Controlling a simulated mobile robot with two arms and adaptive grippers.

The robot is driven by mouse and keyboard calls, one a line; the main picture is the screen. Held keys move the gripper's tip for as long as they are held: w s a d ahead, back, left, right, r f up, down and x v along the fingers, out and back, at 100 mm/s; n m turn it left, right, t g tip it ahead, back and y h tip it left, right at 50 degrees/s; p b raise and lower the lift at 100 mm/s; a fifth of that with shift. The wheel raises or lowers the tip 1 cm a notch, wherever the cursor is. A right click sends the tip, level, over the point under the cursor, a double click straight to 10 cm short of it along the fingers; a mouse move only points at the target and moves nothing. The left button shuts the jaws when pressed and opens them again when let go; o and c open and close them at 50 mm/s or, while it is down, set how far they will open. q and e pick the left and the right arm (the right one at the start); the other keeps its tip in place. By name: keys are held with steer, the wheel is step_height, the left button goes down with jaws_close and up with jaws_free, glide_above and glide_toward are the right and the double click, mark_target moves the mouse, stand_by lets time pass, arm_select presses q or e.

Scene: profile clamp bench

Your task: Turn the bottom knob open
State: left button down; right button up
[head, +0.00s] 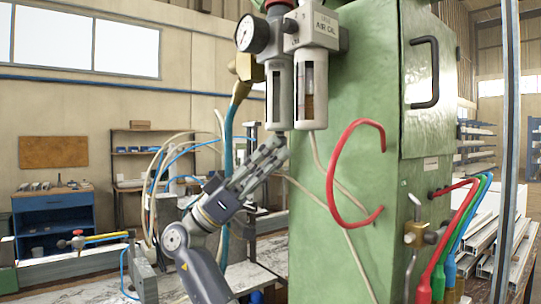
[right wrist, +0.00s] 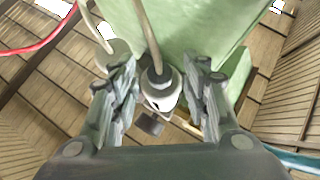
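A filter and lubricator unit hangs on the green cabinet, with two grey bowls side by side, the left bowl (head: 279,95) and the right bowl (head: 312,90). My right gripper (head: 277,146) reaches up from below to the underside of the left bowl. In the right wrist view my right gripper (right wrist: 158,70) is open, with a finger on each side of a pale bowl end (right wrist: 161,98). A dark knob-like fitting (right wrist: 157,77) sits at that end, between the fingers and apparently apart from them. My left gripper is not in view.
The green cabinet (head: 345,95) stands close on the right of the gripper. A looped red hose (head: 334,170) and pale hoses hang near it. A brass valve (head: 245,67) with a blue hose is on the left. A pressure gauge (head: 252,34) sits above.

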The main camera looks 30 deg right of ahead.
steer(key=shift+a, duration=0.1)
steer(key=v, duration=1.2)
